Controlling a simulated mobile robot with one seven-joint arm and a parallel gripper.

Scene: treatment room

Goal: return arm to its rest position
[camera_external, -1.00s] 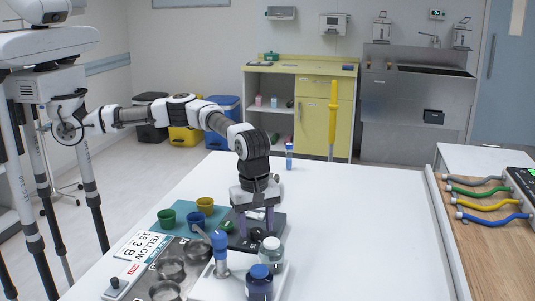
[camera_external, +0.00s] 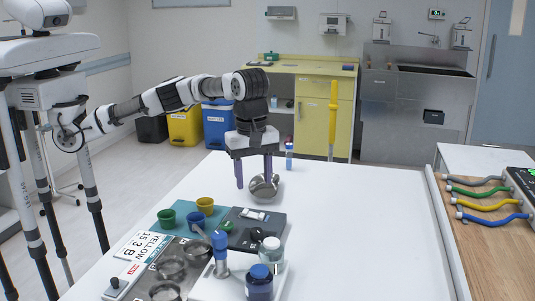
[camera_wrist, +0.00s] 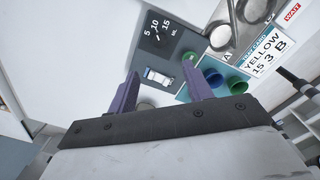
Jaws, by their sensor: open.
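My gripper (camera_external: 254,183) hangs above the white table with its purple fingers pointing down, apart and with nothing held between them. In the wrist view my gripper (camera_wrist: 157,88) shows its two fingers spread. A dark pad (camera_external: 240,238) marked 5, 10, 15 ML lies on the table below and nearer the camera. A small white item (camera_external: 252,214) rests on it; it also shows in the wrist view (camera_wrist: 158,76). A round metal bowl-like thing (camera_external: 265,188) shows close by the right finger; I cannot tell whether they touch.
Green (camera_external: 167,219), blue (camera_external: 196,220) and yellow (camera_external: 205,204) cups stand on a teal mat left of the pad. Metal bowls (camera_external: 171,267) and a sign (camera_external: 143,247) are at front left. Jars (camera_external: 259,284) stand at the front.

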